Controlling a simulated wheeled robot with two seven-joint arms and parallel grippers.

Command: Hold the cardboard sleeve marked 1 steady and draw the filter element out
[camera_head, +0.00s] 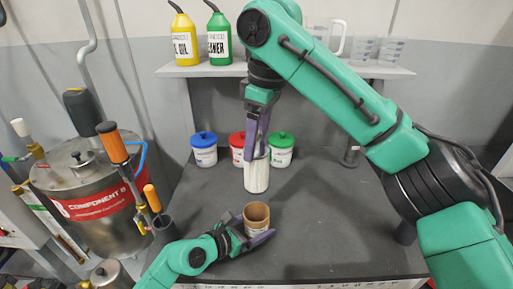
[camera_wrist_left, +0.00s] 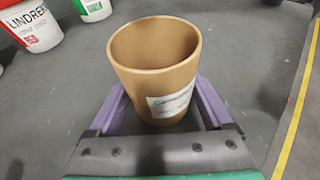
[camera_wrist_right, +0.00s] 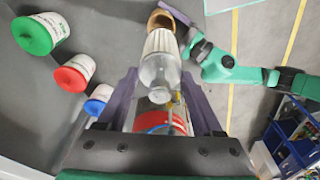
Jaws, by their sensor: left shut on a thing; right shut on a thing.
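The brown cardboard sleeve (camera_head: 256,213) stands open end up on the grey bench at the front middle. In the left wrist view, the sleeve (camera_wrist_left: 150,75) has a white label too blurred to read, and its visible inside looks empty. My left gripper (camera_head: 258,233) is shut around the sleeve's sides. The white pleated filter element (camera_head: 257,178) hangs upright from my right gripper (camera_head: 257,156), which is shut on its top end. The filter element is above and behind the sleeve, apparently clear of it. In the right wrist view, its clear, rounded end (camera_wrist_right: 160,72) sits between the fingers.
Blue- (camera_head: 204,150), red- (camera_head: 237,150) and green-lidded (camera_head: 281,152) tubs stand behind the filter element. A shelf (camera_head: 330,71) with bottles and clear jugs is above. A steel tank (camera_head: 85,200) with orange-handled tools is at left. The bench right of the sleeve is clear.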

